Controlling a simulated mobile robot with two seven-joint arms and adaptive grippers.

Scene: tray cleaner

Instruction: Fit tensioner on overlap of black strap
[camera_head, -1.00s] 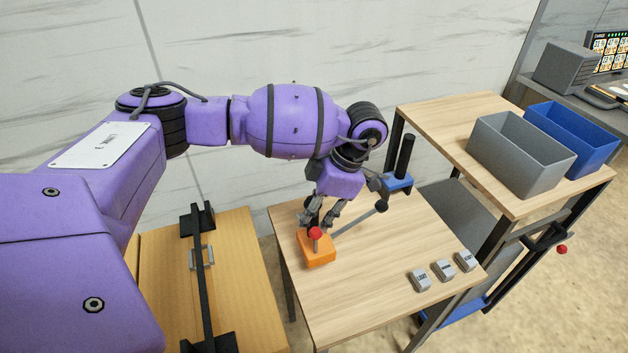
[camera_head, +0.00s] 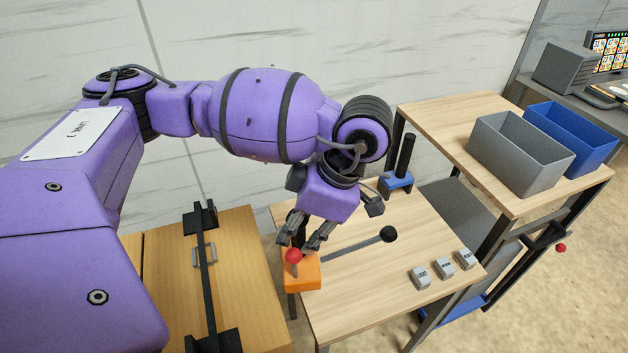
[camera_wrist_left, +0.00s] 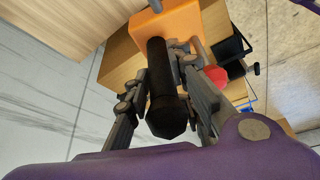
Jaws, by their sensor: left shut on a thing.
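The tensioner is an orange block (camera_head: 303,274) with a red knob (camera_head: 292,256) and a long grey lever ending in a black ball (camera_head: 388,234). My left gripper (camera_head: 305,240) is shut on its upright black handle, which shows between the fingers in the left wrist view (camera_wrist_left: 162,90). The block appears over the left edge of the middle table; how high is hard to tell. The black strap (camera_head: 208,295) runs along the wooden surface at the left, apart from the tensioner. A grey metal piece (camera_head: 203,255) sits around or beside the strap. My right gripper is not in view.
The middle table (camera_head: 360,290) holds several grey labelled buttons (camera_head: 443,268) and a blue stand with a black post (camera_head: 397,182). A grey bin (camera_head: 520,165) and a blue bin (camera_head: 585,145) stand on the right table. Black end pieces (camera_head: 213,343) rise around the strap's ends.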

